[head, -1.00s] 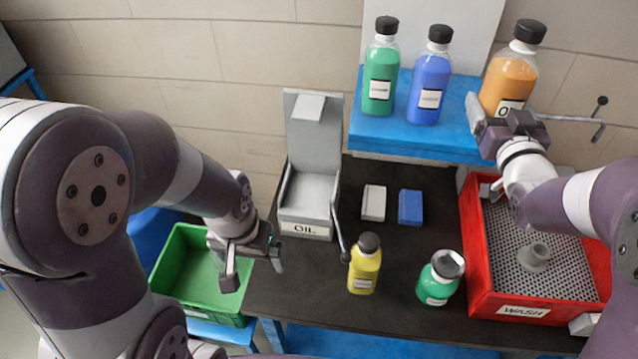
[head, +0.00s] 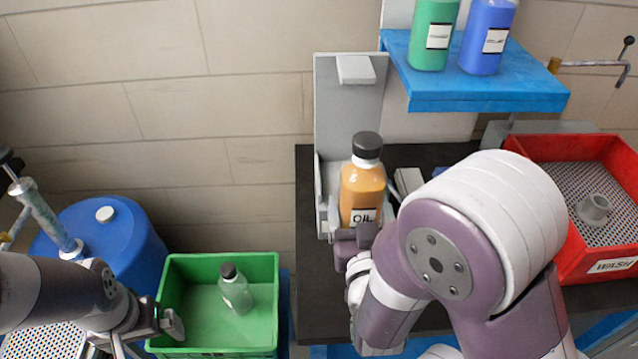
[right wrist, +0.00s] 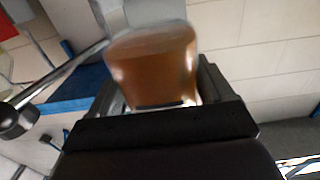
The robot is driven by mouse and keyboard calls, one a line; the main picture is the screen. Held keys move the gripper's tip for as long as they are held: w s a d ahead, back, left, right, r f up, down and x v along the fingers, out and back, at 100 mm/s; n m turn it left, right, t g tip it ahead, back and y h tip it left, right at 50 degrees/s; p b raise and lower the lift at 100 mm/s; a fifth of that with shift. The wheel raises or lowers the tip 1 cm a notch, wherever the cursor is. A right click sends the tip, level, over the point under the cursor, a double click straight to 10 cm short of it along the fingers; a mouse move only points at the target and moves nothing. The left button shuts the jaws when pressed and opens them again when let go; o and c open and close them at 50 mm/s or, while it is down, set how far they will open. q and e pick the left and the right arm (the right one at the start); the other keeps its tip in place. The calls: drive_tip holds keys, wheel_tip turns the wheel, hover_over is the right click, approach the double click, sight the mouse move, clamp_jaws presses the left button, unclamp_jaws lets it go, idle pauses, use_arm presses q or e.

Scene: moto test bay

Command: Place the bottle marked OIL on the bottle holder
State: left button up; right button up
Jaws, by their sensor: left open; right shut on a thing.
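The bottle marked OIL (head: 362,190), orange with a black cap, is upright in front of the grey bottle holder (head: 330,105); I cannot tell whether it touches the holder's base. My right gripper (head: 357,233) is shut on the bottle's lower part. In the right wrist view the bottle's orange body (right wrist: 152,65) fills the space between the fingers (right wrist: 150,110), blurred. The holder's own label is hidden by the bottle and my arm. My left gripper (head: 135,340) is open and empty at the lower left, in front of the green crate.
The green crate (head: 268,300) holds a clear bottle (head: 236,289). A blue drum (head: 110,245) stands behind it. The blue shelf (head: 480,100) carries a green bottle (head: 432,35) and a blue bottle (head: 488,38). The red WASH tray (head: 575,262) is at right. My right arm hides much of the dark bench.

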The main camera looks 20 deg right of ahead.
drive_tip(key=x, duration=0.5)
drive_tip(key=p+x, duration=0.1)
drive_tip(key=x, duration=0.4)
drive_tip(key=p+x, duration=0.1)
drive_tip(key=x, duration=0.4)
drive_tip(key=shift+w+d, duration=0.25)
drive_tip(key=shift+d, duration=0.15)
drive_tip(key=shift+w, duration=0.25)
wheel_tip(320, 180, down, 3)
drive_tip(key=shift+r, duration=0.2)
drive_tip(key=shift+f, duration=0.5)
use_arm(q)
drive_tip(key=shift+d+r, duration=0.15)
drive_tip(key=shift+d, duration=0.1)
use_arm(e)
drive_tip(key=shift+f, duration=0.1)
drive_tip(key=o, duration=1.2)
